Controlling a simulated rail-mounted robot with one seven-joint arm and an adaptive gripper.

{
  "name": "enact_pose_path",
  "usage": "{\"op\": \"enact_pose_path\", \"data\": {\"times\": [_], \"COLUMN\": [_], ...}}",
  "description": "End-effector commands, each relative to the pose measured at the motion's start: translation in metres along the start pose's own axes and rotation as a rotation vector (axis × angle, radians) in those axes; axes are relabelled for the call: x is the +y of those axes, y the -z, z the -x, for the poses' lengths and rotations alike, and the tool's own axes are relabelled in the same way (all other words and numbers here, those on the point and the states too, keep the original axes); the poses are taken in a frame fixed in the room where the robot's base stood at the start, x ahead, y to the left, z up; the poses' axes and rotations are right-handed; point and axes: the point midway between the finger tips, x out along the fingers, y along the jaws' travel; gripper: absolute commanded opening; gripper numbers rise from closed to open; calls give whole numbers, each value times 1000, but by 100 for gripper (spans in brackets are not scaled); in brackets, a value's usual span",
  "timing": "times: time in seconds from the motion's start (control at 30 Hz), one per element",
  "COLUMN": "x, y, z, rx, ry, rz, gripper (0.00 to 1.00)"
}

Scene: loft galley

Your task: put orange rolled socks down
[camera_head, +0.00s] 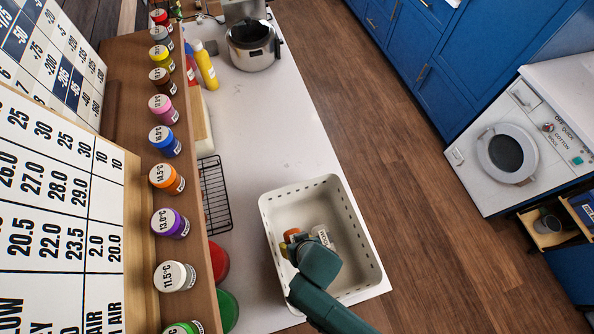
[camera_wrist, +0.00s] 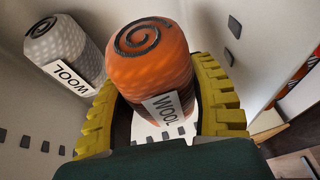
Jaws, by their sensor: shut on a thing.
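The orange rolled socks (camera_wrist: 152,58), with a dark spiral on the end and a WOOL label, sit between the two yellow ridged fingers of my gripper (camera_wrist: 158,98). The fingers are shut on them. In the head view an orange bit of the socks (camera_head: 290,235) shows beside my gripper (camera_head: 305,240), over the inside of a white basket (camera_head: 282,204). Grey rolled socks (camera_wrist: 65,48) with a WOOL label are in the basket, left of the orange ones in the wrist view. I cannot tell whether the orange socks touch the basket floor.
The basket stands at the near end of a white counter (camera_head: 262,125). A black wire rack (camera_head: 214,195) lies to its left, by a shelf of labelled jars (camera_head: 166,178). A pot (camera_head: 253,47) and a yellow bottle (camera_head: 205,66) stand farther back. The counter between is clear.

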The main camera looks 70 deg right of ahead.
Motion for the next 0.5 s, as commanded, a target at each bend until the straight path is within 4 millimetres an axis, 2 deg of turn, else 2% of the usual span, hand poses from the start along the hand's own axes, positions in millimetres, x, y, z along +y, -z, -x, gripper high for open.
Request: {"op": "enact_pose_path", "data": {"times": [0.33,0.5], "x": [7,8], "y": [-21,-25], "z": [-53,-61], "rx": [-1,1], "ry": [0,1], "rz": [0,0], "gripper": [21,21]}}
